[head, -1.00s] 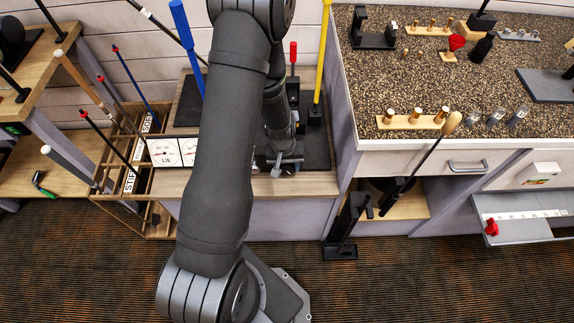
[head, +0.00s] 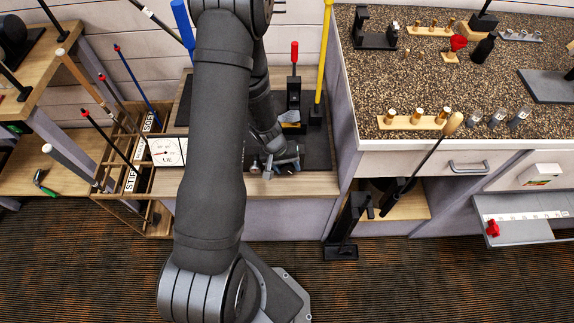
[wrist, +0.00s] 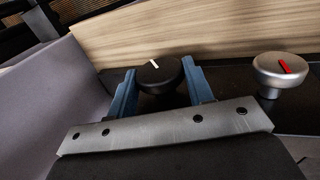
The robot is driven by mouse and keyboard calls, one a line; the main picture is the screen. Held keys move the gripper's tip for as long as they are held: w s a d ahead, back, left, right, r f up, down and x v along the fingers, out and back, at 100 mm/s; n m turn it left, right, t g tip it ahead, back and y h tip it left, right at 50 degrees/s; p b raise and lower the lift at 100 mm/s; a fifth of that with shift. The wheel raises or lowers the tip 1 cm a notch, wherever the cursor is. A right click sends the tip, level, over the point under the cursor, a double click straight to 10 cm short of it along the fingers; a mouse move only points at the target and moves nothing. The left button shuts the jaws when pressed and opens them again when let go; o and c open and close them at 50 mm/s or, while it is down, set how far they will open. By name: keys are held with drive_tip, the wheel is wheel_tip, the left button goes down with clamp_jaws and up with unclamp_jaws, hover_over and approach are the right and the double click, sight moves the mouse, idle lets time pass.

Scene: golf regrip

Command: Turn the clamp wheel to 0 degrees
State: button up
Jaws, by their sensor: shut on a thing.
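My gripper (wrist: 158,88) has its two blue fingers on either side of a round black knob (wrist: 160,74) in the wrist view and is shut on it. The knob has a white mark on top, pointing to the upper left in that view. A silver knob (wrist: 282,71) with a red mark stands to the right, apart from the fingers. I cannot tell from a label which knob is the clamp wheel. In the head view my gripper (head: 282,162) is low at the front of the bench (head: 318,186), and the black knob is mostly hidden there.
A white dial (head: 168,152) marked LIE stands left of my arm. A red-handled clamp (head: 294,92) and a yellow shaft (head: 322,65) rise behind the gripper. The granite-topped counter (head: 430,80) is close on the right. A rack of shafts (head: 135,165) is on the left.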

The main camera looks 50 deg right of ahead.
drive_tip(key=shift+s+a, duration=0.1)
drive_tip(key=shift+a, duration=0.05)
drive_tip(key=o, duration=1)
drive_tip(key=shift+c, duration=0.2)
drive_tip(key=shift+r, duration=0.1)
drive_tip(key=v, duration=1.7)
